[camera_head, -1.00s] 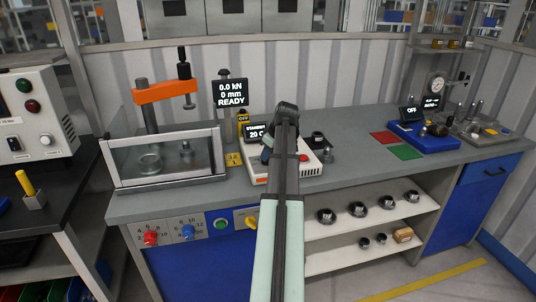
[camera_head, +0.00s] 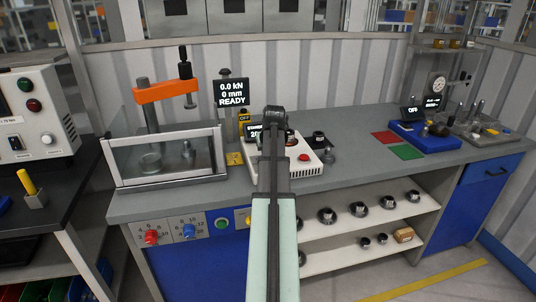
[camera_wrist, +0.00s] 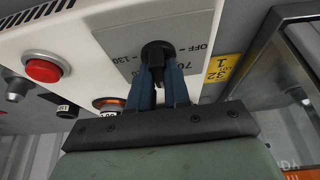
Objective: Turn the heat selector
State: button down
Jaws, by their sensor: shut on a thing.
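The heat selector (camera_wrist: 157,50) is a black knob on a grey panel marked OFF, 70 and 130, on a white unit. The unit (camera_head: 310,172) stands mid-bench in the head view, where my arm hides the selector. My gripper (camera_wrist: 160,73) has its two blue fingers on either side of the knob's black grip in the wrist view, shut on it. In the head view my own arm hides the fingers.
The unit has a red button (camera_wrist: 42,68) and an orange-lit control (camera_wrist: 108,103). A press with a clear guard (camera_head: 165,155) stands to the left.

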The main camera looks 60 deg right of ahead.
jog(key=shift+a+f, duration=0.15)
jog(key=shift+f, duration=0.05)
jog(key=c, duration=1.1)
grip_release()
jog(key=shift+r, duration=0.15)
jog(key=v, duration=1.3)
jog(key=shift+r, duration=0.4)
